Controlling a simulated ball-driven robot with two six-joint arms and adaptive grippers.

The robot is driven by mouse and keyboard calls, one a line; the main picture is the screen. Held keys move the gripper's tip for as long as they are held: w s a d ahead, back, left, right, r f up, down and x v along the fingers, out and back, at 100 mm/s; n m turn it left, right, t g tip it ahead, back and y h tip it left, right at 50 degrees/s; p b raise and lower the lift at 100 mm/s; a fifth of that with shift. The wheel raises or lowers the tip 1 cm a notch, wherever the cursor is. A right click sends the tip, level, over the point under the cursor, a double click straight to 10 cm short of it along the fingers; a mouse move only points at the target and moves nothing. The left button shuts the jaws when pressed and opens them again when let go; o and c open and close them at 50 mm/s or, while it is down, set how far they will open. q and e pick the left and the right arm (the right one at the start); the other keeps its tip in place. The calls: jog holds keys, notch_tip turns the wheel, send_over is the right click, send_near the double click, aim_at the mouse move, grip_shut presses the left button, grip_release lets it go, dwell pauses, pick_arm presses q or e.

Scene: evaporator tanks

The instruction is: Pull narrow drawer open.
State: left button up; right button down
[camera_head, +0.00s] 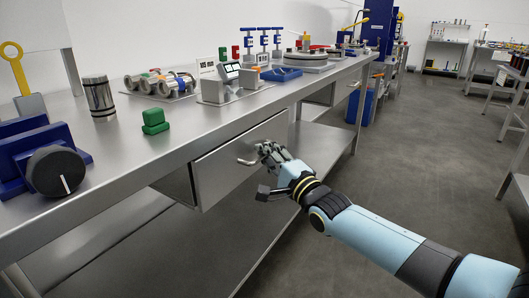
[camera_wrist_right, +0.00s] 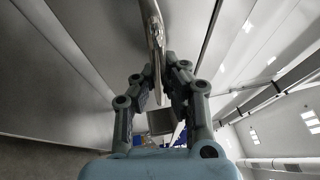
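The narrow drawer (camera_head: 225,172) is a grey metal front under the steel bench top, with a short curved bar handle (camera_head: 246,161). In the right wrist view the handle (camera_wrist_right: 154,30) runs down between the two fingers of the gripper (camera_wrist_right: 160,66). The fingers are close together on either side of it; whether they press on it is unclear. My left gripper is not in view.
The bench top (camera_head: 185,143) carries a green block (camera_head: 154,121), a metal cylinder (camera_head: 99,97), a black dial (camera_head: 57,171) and a blue tray (camera_head: 281,74). A lower shelf (camera_head: 245,225) runs beneath the drawer. The grey floor (camera_head: 425,150) to the right is open.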

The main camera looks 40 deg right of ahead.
jog(key=s+d+p, duration=0.3)
jog(key=s+d, duration=0.1)
jog(key=s, duration=0.7)
jog(key=s+d+p, duration=0.3)
jog(key=s+d, duration=0.2)
jog(key=s, duration=0.5)
jog(key=shift+s+f, duration=0.25)
jog(key=shift+s, duration=0.1)
jog(key=c, duration=1.4)
grip_release()
jog(key=shift+w+a+r, duration=0.1)
jog(key=shift+r, duration=0.05)
jog(key=s, duration=0.4)
jog(key=s+f, duration=0.1)
jog(key=s, duration=0.3)
jog(key=s+f, duration=0.1)
jog(key=s, duration=0.3)
jog(key=shift+w, duration=0.1)
